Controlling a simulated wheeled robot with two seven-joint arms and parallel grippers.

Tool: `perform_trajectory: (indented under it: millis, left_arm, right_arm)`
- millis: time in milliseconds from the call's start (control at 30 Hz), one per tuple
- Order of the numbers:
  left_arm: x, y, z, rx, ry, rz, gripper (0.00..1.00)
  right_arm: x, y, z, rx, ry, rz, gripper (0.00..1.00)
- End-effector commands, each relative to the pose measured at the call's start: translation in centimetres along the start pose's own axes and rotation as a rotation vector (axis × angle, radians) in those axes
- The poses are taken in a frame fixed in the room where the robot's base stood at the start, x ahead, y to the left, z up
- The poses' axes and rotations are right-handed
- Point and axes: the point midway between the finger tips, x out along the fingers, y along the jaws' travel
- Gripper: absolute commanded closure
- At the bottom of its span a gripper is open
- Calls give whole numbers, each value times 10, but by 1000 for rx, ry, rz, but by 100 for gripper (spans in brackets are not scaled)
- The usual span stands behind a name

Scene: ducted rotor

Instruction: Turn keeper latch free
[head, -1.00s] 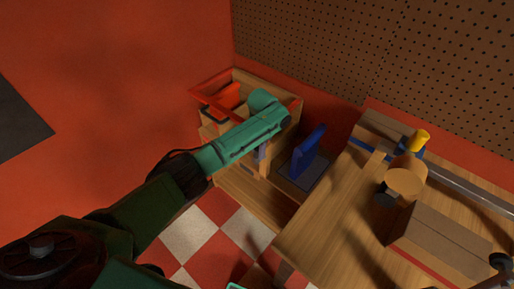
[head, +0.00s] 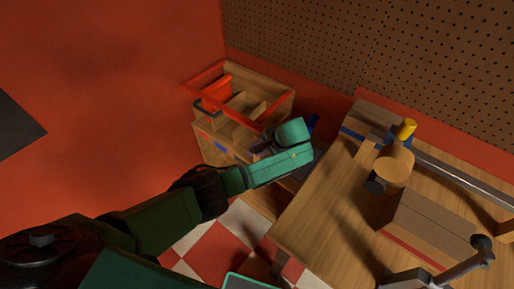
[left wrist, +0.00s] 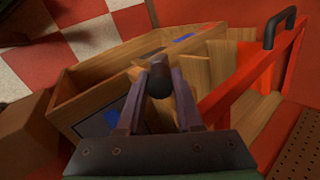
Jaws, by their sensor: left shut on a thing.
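My left gripper (left wrist: 160,92) shows two purple fingers closed on a dark rounded piece (left wrist: 159,80), which sticks out at the fingertips. In the head view this gripper (head: 262,147) is small and partly hidden by my teal wrist, at the right side of the wooden box (head: 222,138). In the left wrist view the held piece is in front of the open wooden box (left wrist: 95,84); I cannot tell whether it touches it. I cannot make out which part is the keeper latch. My right gripper is not in view.
To the right, a wooden bench (head: 320,205) carries a round wooden piece (head: 394,168) with a yellow cap (head: 407,128), a metal rail (head: 450,172) and a brown block (head: 432,228). Checkered floor lies left of the bench.

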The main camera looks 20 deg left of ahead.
Motion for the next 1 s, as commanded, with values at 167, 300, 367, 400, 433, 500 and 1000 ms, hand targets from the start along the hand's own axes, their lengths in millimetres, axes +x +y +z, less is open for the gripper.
perform_trajectory:
  millis: [167, 300, 367, 400, 433, 500, 1000]
  left_arm:
    - [-1, 0, -1, 0, 2, -7, 100]
    - [-1, 0, -1, 0, 2, -7, 100]
    - [-1, 0, -1, 0, 2, -6, 100]
    - [-1, 0, -1, 0, 2, -6, 54]
    - [-1, 0, -1, 0, 2, -6, 42]
    - [-1, 0, -1, 0, 1, -5, 36]
    - [-40, 2, -2, 2, 6, -1, 36]
  right_arm:
    - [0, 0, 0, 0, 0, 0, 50]
    - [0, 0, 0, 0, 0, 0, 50]
    - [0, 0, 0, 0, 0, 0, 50]
    - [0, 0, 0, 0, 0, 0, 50]
    - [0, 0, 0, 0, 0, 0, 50]
    - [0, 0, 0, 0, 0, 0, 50]
    - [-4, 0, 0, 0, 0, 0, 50]
